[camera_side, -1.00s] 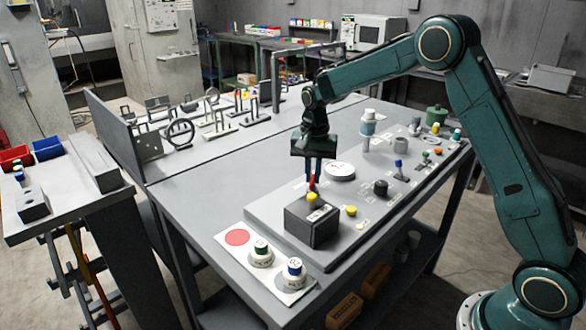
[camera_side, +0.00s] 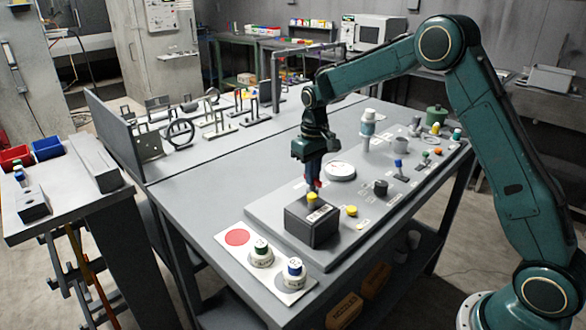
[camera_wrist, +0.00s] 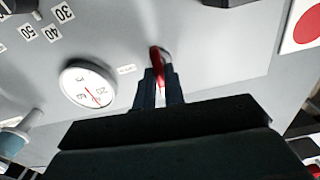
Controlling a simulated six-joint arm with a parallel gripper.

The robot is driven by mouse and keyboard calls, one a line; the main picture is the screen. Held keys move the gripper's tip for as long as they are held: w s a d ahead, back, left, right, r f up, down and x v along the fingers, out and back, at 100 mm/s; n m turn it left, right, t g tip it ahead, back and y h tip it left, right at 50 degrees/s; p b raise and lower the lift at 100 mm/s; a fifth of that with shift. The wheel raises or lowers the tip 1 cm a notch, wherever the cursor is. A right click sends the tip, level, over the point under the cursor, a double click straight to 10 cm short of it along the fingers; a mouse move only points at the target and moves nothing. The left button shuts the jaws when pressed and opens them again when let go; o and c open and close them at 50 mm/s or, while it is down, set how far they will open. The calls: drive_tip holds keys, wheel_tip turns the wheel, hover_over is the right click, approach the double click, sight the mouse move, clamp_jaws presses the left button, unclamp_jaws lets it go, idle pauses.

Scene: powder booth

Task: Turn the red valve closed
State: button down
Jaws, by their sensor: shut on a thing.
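The red valve (camera_wrist: 155,56) shows in the wrist view as a narrow red handle between my fingers. In the side view only a little red of the valve (camera_side: 319,183) shows, behind the dark box. My gripper (camera_side: 314,184) points down over the grey panel (camera_side: 272,212) and is shut on the red handle. In the wrist view my gripper (camera_wrist: 159,80) has one finger on each side of the handle. The lower part of the valve is hidden, and I cannot read its closed position.
A dark box with a yellow button (camera_side: 312,197) stands close in front of my gripper. A round white gauge (camera_side: 341,170) lies just behind it, also seen in the wrist view (camera_wrist: 75,84).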

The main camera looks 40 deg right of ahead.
drive_tip(key=shift+n, duration=0.5)
drive_tip(key=c, duration=1.5)
unclamp_jaws()
wheel_tip(320, 180, up, 14)
drive_tip(key=shift+f, duration=0.1)
